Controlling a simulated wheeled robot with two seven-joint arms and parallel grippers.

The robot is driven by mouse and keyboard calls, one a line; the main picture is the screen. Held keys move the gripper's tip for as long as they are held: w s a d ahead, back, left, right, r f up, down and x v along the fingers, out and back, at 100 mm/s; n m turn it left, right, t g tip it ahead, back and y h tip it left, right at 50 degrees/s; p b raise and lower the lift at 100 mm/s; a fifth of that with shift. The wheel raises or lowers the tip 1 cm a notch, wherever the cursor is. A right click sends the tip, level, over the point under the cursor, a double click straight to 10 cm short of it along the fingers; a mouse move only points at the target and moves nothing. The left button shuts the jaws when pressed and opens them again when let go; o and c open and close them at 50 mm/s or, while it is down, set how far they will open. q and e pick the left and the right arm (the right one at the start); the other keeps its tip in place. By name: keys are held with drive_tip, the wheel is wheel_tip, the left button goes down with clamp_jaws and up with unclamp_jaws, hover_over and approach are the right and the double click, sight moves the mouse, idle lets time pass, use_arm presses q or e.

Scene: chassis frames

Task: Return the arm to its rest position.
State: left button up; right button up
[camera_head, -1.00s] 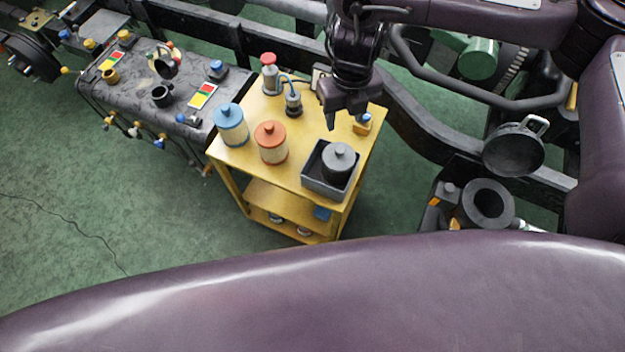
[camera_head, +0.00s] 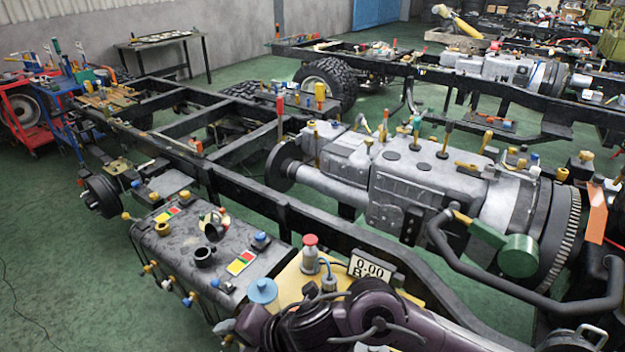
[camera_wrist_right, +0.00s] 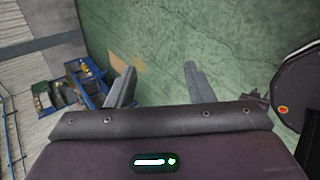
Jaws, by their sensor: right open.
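My right arm (camera_head: 375,318) lies across the bottom of the head view, in front of the yellow cart (camera_head: 290,285). It hides most of the cart top. In the right wrist view my right gripper (camera_wrist_right: 159,70) has its two grey fingers spread wide. Nothing is between them; bare green floor shows beyond. My left gripper is not in either view.
A grey tank (camera_head: 210,250) is left. The black chassis frame and engine (camera_head: 420,190) lie behind. Floor at left is clear.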

drive_tip(key=w+d+r+m+t+h, duration=0.25)
drive_tip(key=d+m, duration=0.25)
drive_tip(key=m, duration=0.4)
drive_tip(key=w+d+r+m+t+h, duration=0.1)
drive_tip(key=w+d+m+t, duration=0.15)
drive_tip(key=d+m, duration=0.45)
drive_tip(key=s+d+f+m+g+h, duration=0.25)
drive_tip(key=s+d+f+m, duration=0.35)
drive_tip(key=d, duration=0.4)
drive_tip(key=s+d+f+m+g+h, duration=0.2)
drive_tip(key=s+d+f+m+h, duration=0.15)
drive_tip(key=s+d+m, duration=0.4)
wheel_tip(320, 180, down, 31)
drive_tip(key=d+g, duration=0.2)
drive_tip(key=s+d+f, duration=0.2)
drive_tip(key=s+f, duration=0.7)
drive_tip(key=s, duration=0.1)
drive_tip(key=s+d+f+g, duration=0.1)
drive_tip(key=s+d+f, duration=0.1)
drive_tip(key=s+f, duration=0.7)
drive_tip(key=shift+s+f, duration=0.15)
drive_tip(key=shift+s, duration=0.55)
drive_tip(key=shift+y, duration=0.25)
